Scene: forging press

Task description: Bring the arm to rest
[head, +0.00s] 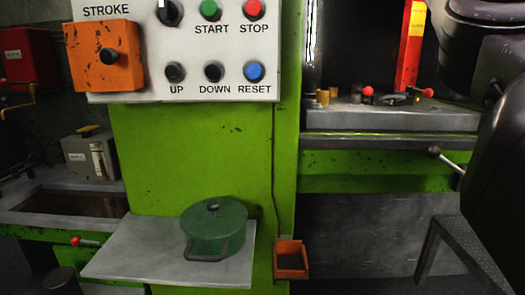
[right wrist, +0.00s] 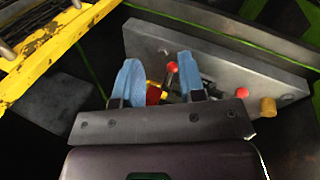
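My right arm (head: 490,75) fills the right edge of the head view, in front of the green press; its gripper is not visible there. In the right wrist view my right gripper (right wrist: 158,80) shows two blue fingertips set well apart, open with nothing held between them. Beyond the fingers lies the grey press bed (right wrist: 225,65) with red-knobbed levers (right wrist: 172,67). I cannot tell the exact distance from the fingers to the bed. My left gripper is in neither view.
The control panel (head: 214,72) has an orange box (head: 104,56) at its left. A green lidded pot (head: 215,228) stands on a grey shelf (head: 130,250). A small orange bin (head: 291,259) hangs beside it. A yellow frame (right wrist: 60,45) lies upper left in the wrist view.

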